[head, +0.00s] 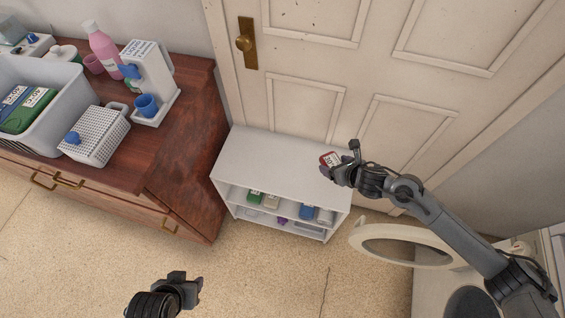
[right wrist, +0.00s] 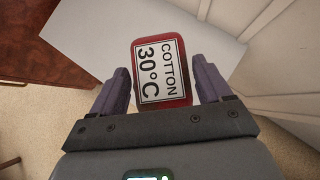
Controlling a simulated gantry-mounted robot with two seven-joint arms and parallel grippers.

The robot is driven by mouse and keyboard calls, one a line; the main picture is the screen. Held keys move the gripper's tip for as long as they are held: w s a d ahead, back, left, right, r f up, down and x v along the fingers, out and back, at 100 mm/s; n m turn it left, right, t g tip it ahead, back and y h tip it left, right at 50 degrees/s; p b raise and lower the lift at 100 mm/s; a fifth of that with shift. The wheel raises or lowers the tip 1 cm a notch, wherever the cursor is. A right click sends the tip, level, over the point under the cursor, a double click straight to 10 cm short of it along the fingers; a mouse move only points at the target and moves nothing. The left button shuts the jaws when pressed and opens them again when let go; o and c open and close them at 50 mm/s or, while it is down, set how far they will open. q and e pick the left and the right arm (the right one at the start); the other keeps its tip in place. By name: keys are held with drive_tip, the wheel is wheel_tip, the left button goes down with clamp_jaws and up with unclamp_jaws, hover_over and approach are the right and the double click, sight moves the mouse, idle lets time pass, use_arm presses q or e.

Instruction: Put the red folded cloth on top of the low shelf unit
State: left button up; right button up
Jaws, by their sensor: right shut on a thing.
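The red folded cloth (head: 329,159) is in my right gripper (head: 334,169). In the right wrist view the cloth (right wrist: 163,70) sits between the two fingers and carries a white label reading "COTTON 30°C". The low shelf unit (head: 268,155) is white and stands against the door, its top bare. It also shows in the right wrist view (right wrist: 90,40). My right gripper is over the right end of the shelf top; the gap below the cloth is hard to judge. My left gripper (head: 190,287) is low over the floor, away from the shelf; its fingers are unclear.
Inside the shelf unit are green, beige and blue folded things (head: 307,211). A wooden dresser (head: 190,125) at left bears a grey bin (head: 62,110), a white basket (head: 95,140), a dispenser and bottles. A round white appliance door (head: 362,238) stands open at right. The floor between is clear.

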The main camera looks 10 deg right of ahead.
wheel_tip(320, 180, down, 5)
drive_tip(key=s+d, duration=0.2)
drive_tip(key=d, duration=0.1)
drive_tip(key=shift+n+y, duration=0.4)
drive_tip(key=w+a+f+b, duration=0.1)
drive_tip(key=w+a+f, duration=0.1)
drive_tip(key=w+a+f+b, duration=0.1)
drive_tip(key=w+a+f, duration=0.1)
drive_tip(key=w+a, duration=0.1)
drive_tip(key=w+a+f+b, duration=0.1)
drive_tip(key=w+a+f, duration=0.1)
drive_tip(key=a, duration=0.1)
drive_tip(key=shift+w+a, duration=0.2)
drive_tip(key=shift+w, duration=0.05)
drive_tip(key=shift+f+b, duration=0.95)
drive_tip(key=shift+f, duration=1.1)
drive_tip(key=shift+f, duration=0.15)
drive_tip(key=o, duration=1)
drive_tip(key=shift+c, duration=0.2)
